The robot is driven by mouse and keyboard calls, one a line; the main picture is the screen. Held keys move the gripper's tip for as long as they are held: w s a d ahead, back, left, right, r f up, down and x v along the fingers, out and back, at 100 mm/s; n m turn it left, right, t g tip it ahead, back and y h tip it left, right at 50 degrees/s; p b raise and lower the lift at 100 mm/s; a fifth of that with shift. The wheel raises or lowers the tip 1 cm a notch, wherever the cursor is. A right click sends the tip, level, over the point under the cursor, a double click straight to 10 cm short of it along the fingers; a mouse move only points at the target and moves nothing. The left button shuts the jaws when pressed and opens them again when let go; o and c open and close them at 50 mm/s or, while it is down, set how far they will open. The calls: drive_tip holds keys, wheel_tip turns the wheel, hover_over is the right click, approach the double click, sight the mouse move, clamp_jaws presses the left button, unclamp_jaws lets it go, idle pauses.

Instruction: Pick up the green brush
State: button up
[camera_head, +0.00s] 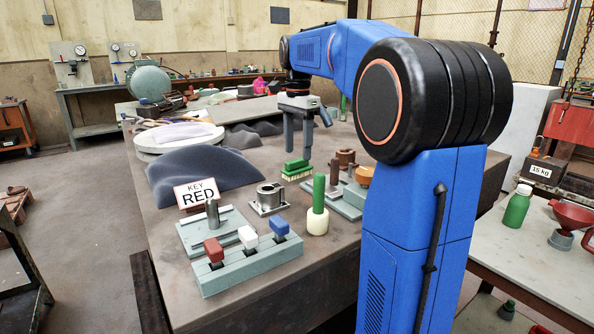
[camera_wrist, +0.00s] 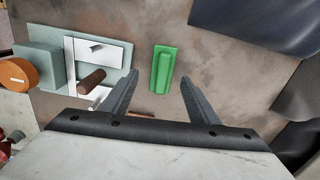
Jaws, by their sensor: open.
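The green brush (camera_head: 296,169) has a green top and pale bristles and lies bristles down on the brown workbench, right of the dark foam hump. In the wrist view the brush (camera_wrist: 162,69) shows from above as a green block with a raised grip, beyond the fingertips and between their lines, nearer the left finger. My gripper (camera_head: 298,150) points down over the brush in the head view, with a finger close above or behind it; the exact gap is unclear. In the wrist view my gripper (camera_wrist: 158,78) is open, with nothing between its fingers.
A green-handled tool in a cream base (camera_head: 318,208) stands in front of the brush. A metal flanged part (camera_head: 269,199) is to the left. A fixture with brown cylinders (camera_wrist: 92,80) lies left in the wrist view. Dark foam (camera_wrist: 262,22) lies right, with bare bench between.

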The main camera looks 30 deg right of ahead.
sight(297, 160)
drive_tip(key=shift+w+f, duration=0.15)
drive_tip(key=shift+f, duration=1.2)
drive_tip(key=shift+w+f, duration=0.1)
drive_tip(key=shift+f, duration=1.2)
drive_tip(key=c, duration=1.2)
